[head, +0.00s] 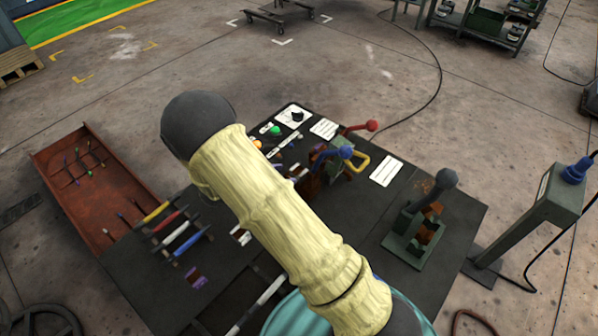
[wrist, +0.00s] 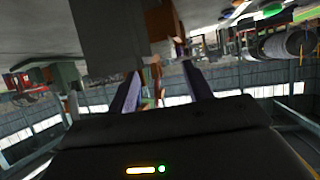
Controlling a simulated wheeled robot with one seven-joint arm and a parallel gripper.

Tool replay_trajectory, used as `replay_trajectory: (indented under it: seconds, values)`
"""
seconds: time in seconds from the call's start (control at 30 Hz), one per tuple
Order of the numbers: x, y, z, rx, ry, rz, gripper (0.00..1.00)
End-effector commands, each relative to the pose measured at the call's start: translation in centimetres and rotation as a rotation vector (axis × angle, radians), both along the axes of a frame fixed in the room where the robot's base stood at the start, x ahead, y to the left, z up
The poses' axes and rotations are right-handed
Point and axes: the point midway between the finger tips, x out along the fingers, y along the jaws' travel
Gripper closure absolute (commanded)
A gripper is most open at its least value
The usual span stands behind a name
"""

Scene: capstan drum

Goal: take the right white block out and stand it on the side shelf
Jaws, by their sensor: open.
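My gripper (wrist: 162,72) is open in the wrist view, its two dark fingers apart. No white block shows clearly between them. In the head view my arm in its pale yellow sleeve crosses the dark table (head: 450,225) and hides its middle; my gripper cannot be made out there. White pieces (head: 270,290) show in a dark slot at the table's front, partly behind my arm; I cannot tell whether they are the white blocks. I cannot identify the side shelf with certainty.
A rust-red tray (head: 120,185) with thin coloured pieces stands left of the table. A rack of coloured bars (head: 172,232) lies nearby. A green lever stand (head: 420,240), a blue-knobbed lever (head: 345,152) and a red-knobbed lever (head: 371,125) rise from the table. A grey post (head: 545,205) stands right.

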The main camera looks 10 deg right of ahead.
Motion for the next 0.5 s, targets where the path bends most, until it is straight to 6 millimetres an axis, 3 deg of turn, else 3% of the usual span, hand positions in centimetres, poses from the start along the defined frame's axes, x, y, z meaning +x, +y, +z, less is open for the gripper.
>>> replay_trajectory:
  seconds: [0.37,0.5]
  values:
    - [0.2,-0.4,-0.2,0.0,0.0,0.0,0.49]
    - [0.7,-1.4,-0.4,-0.003,0.002,-0.001,0.49]
